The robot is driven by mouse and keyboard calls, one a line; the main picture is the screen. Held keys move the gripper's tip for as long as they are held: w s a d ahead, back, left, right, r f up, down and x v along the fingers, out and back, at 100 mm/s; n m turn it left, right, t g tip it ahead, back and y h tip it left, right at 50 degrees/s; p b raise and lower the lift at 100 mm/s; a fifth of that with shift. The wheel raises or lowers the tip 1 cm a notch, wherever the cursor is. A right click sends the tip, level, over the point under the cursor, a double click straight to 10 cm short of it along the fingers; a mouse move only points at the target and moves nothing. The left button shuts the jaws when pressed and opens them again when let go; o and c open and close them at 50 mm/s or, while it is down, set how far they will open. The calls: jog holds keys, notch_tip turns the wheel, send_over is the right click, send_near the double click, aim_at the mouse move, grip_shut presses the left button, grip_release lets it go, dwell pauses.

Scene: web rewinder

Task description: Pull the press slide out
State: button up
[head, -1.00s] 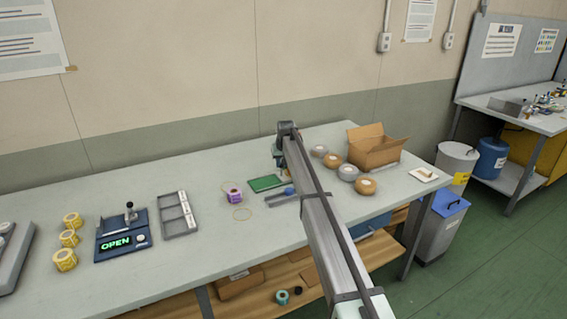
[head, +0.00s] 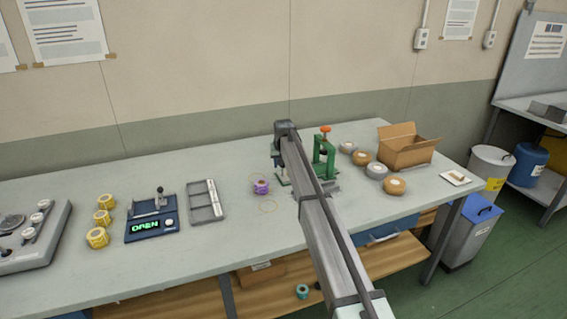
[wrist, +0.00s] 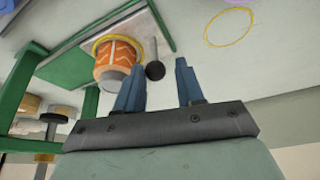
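The press (head: 325,155) is a green frame with an orange knob on top, just right of my arm in the head view. In the wrist view its green frame (wrist: 90,110) is at the left. An orange patterned roll (wrist: 118,60) sits on the grey slide plate (wrist: 100,15). A dark round-ended handle (wrist: 155,70) shows beside the roll, close to the left blue fingertip and in the gap between the fingers. My gripper (wrist: 161,62) is open, with nothing clamped. Whether a finger touches the handle is unclear. My arm hides part of the press in the head view.
A purple roll (head: 261,187) and thin yellow rings lie left of the press. Several grey and brown rolls (head: 377,171) and an open cardboard box (head: 407,150) stand to the right. A grey tray (head: 206,201) and a device reading OPEN (head: 152,222) are further left.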

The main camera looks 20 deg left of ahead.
dwell(0.3)
jog(key=shift+d+r, duration=0.1)
jog(key=shift+r, duration=0.15)
jog(key=v, duration=1.3)
jog(key=shift+s+r, duration=0.1)
jog(key=shift+s, duration=0.1)
jog(key=shift+w+d, duration=0.1)
jog(key=shift+d, duration=0.05)
